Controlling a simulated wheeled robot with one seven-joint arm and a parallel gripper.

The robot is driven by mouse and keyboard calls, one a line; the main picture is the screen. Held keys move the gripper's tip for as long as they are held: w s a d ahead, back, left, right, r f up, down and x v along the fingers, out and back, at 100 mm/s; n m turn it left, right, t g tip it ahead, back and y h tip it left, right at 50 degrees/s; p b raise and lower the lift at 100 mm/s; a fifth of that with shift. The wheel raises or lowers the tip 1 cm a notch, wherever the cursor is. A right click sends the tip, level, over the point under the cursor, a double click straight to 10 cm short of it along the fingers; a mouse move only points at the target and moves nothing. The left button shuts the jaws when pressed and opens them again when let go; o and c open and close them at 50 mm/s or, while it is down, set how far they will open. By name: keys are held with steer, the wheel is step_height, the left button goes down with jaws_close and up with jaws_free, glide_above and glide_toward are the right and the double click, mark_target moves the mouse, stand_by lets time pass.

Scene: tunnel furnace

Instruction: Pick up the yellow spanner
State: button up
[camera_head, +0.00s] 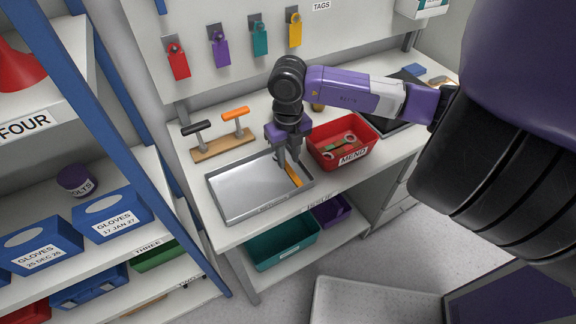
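The yellow spanner (293,177), orange-yellow in this light, lies at the right end of a shallow grey metal tray (240,215) on the workbench. My gripper (288,163) points down over the right part of the tray, with its fingertips at the spanner's upper end. The fingers partly hide that end. A gap seems to show between the fingers, but they are too small to tell whether they touch or grip the spanner.
A red bin (322,157) labelled MEND stands close to the tray's right. A wooden rack (222,146) with a black and an orange handle stands behind the tray. Coloured tags (220,50) hang on the back panel. A blue shelf post (125,130) rises at the left.

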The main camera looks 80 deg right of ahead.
mark_target(288, 168)
steer(key=shift+f, duration=1.25)
jaws_close()
stand_by(0.4)
